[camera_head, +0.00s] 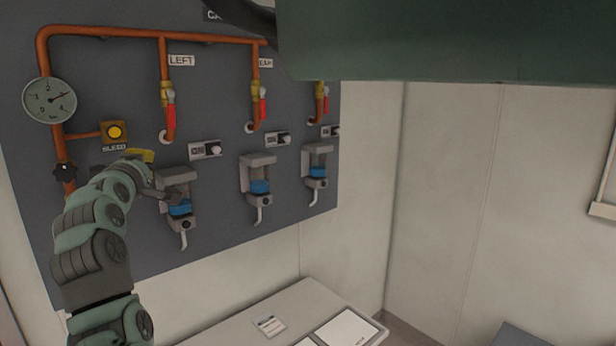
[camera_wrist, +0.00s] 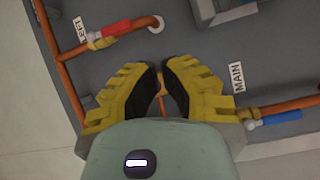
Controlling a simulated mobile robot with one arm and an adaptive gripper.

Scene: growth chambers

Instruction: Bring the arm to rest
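My arm is raised at the left of the head view, in front of the dark wall panel (camera_head: 225,100). It bends over toward the panel beside the left dispenser (camera_head: 178,209). My gripper (camera_head: 150,172) is partly hidden there by my own wrist. In the wrist view, my gripper (camera_wrist: 161,66) shows two yellow fingers with black pads. A narrow gap is visible between the tips, with the panel and a small orange part behind it. Nothing is seen held.
Copper pipes (camera_head: 105,32) carry red-handled valves (camera_head: 171,118). A gauge (camera_head: 49,100), yellow bleed button (camera_head: 115,132) and black knob (camera_head: 65,172) are close to my arm. A blue valve handle (camera_wrist: 275,119) is by the MAIN label. A bench (camera_head: 240,317) stands below.

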